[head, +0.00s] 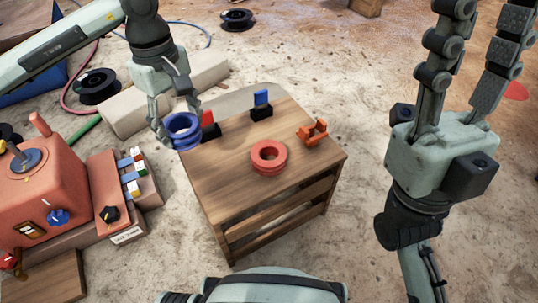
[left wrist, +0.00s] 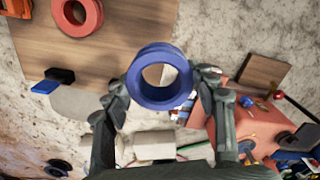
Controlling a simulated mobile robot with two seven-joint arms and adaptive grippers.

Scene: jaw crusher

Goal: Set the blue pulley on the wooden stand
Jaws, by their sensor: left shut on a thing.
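The blue pulley (head: 187,144) is a grooved ring with an open centre. My left gripper (head: 176,122) is shut on it, with one finger at each side in the left wrist view (left wrist: 160,98). The pulley is at the left edge of the wooden stand (head: 225,170) in the head view. In the left wrist view its near part lies outside the board. I cannot tell its exact height. The stand is a low slatted table with a bare front left area. My right gripper (head: 474,70) is open and empty, fingers up, to the right of the stand.
On the stand are a red pulley (head: 270,169), an orange bracket (head: 312,133), a blue-topped block (head: 262,107) and a red-topped block (head: 210,129) close to the blue pulley. A red control box (head: 45,190) and switch panel (head: 125,190) stand left. Cables and spools lie behind.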

